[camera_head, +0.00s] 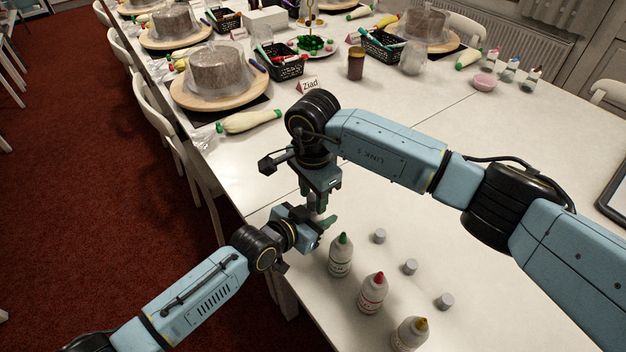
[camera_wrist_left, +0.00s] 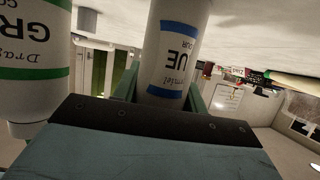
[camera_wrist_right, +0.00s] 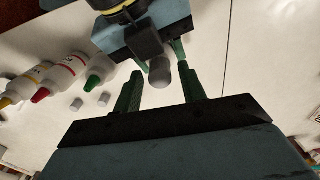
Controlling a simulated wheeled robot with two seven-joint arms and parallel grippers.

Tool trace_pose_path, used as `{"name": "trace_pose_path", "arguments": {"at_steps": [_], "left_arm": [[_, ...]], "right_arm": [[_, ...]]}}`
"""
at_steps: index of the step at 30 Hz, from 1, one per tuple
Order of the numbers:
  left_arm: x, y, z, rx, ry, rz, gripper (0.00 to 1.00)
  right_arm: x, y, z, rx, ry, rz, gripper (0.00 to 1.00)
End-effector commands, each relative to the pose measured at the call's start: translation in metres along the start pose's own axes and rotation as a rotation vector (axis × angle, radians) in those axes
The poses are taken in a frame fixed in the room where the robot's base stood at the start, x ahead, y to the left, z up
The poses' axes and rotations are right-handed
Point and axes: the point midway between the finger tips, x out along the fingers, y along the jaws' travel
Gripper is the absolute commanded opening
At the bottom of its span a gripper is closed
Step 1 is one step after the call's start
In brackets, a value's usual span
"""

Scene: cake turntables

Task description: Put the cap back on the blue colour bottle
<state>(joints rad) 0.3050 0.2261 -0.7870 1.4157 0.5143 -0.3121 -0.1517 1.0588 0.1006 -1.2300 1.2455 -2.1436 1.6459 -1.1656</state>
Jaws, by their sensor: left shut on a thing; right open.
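The blue colour bottle (camera_wrist_left: 175,50), white with blue label bands, stands between the fingers of my left gripper (camera_wrist_left: 164,88), which is shut on it. In the head view my left gripper (camera_head: 322,223) is just below my right gripper (camera_head: 318,204), and the bottle is mostly hidden there. My right gripper (camera_wrist_right: 159,76) is open. A grey cap (camera_wrist_right: 160,73) shows between its fingers, in line with the top of the held bottle. The cap appears to sit at the bottle's top, but I cannot tell how fully it is seated.
Green (camera_head: 341,256), red (camera_head: 372,294) and yellow (camera_head: 410,335) tipped bottles stand close by on the white table (camera_head: 480,215). Loose grey caps (camera_head: 379,236) lie beside them. Wrapped cakes on turntables (camera_head: 185,97) and black baskets (camera_head: 286,68) stand farther back.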

Motion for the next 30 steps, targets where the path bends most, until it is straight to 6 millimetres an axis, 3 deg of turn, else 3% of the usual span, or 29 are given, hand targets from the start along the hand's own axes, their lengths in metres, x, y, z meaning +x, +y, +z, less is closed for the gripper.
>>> {"name": "trace_pose_path", "arguments": {"at_steps": [13, 22, 24, 25, 30], "left_arm": [[0.0, -0.0001, 0.0003, 0.0, -0.001, 0.0, 0.0], [0.0, -0.0001, 0.0003, 0.0, -0.001, 0.0, 0.0], [0.0, -0.0001, 0.0003, 0.0, -0.001, 0.0, 0.0], [0.0, -0.0001, 0.0003, 0.0, -0.001, 0.0, 0.0], [0.0, -0.0001, 0.0003, 0.0, -0.001, 0.0, 0.0]], "right_arm": [[0.01, -0.0001, 0.0001, 0.0, 0.0, -0.001, 0.4], [0.0098, 0.0, 0.0001, 0.0, 0.0, 0.0, 0.0], [0.0098, 0.0, 0.0001, 0.0, 0.0, 0.0, 0.0], [0.0098, 0.0, 0.0002, 0.0, 0.0, 0.0, 0.26], [0.0098, 0.0001, 0.0001, 0.0, 0.0, 0.0, 0.44]]}}
